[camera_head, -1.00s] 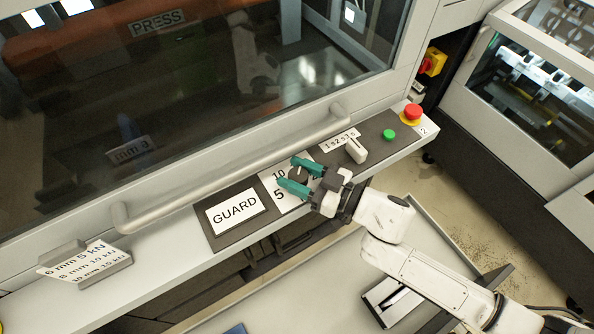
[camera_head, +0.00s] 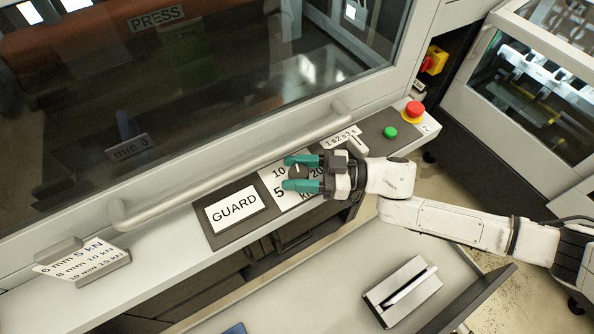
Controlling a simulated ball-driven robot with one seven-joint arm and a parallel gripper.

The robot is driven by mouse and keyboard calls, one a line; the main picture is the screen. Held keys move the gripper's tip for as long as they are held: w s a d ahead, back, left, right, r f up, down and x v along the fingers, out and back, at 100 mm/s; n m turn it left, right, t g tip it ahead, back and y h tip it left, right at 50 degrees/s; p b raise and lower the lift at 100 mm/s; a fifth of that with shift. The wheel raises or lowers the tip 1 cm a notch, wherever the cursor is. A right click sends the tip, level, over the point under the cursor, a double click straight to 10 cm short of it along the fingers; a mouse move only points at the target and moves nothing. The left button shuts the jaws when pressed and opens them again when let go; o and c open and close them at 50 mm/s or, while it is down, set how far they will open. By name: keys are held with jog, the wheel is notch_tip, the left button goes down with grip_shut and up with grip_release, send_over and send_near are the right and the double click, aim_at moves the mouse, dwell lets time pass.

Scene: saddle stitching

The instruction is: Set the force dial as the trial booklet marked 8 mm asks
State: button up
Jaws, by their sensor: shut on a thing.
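The force dial is a dark round knob (camera_head: 299,173) on a white scale plate (camera_head: 272,181) on the press's front ledge. I read 10 and 5 on its left, 20 partly at its right, and part of kN below. My gripper (camera_head: 290,173) is shut on the knob, its two teal fingers on the far and near sides. The gripper hides part of the scale, and I cannot tell where the knob points. A tilted card (camera_head: 83,262) at the left reads 6 mm 5 kN, 8 mm 10 kN, 10 mm 15 kN. A label behind the glass (camera_head: 130,147) is hard to read.
A GUARD plate (camera_head: 236,209) lies left of the dial. A grey handle bar (camera_head: 228,166) runs behind it. To the right are a numbered lever dial (camera_head: 356,146), a green button (camera_head: 390,132) and a red button (camera_head: 414,109). A grey-white block (camera_head: 402,291) sits on the tray below.

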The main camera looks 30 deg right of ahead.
jog(key=shift+f, duration=0.1)
dwell(0.3)
jog(key=o, duration=1)
jog(key=shift+c, duration=0.2)
jog(key=shift+d, duration=0.1)
jog(key=b+v, duration=0.3)
jog(key=v, duration=0.6)
jog(key=shift+s+d+f, duration=0.1)
jog(key=shift+s+d, duration=0.4)
jog(key=shift+d, duration=0.2)
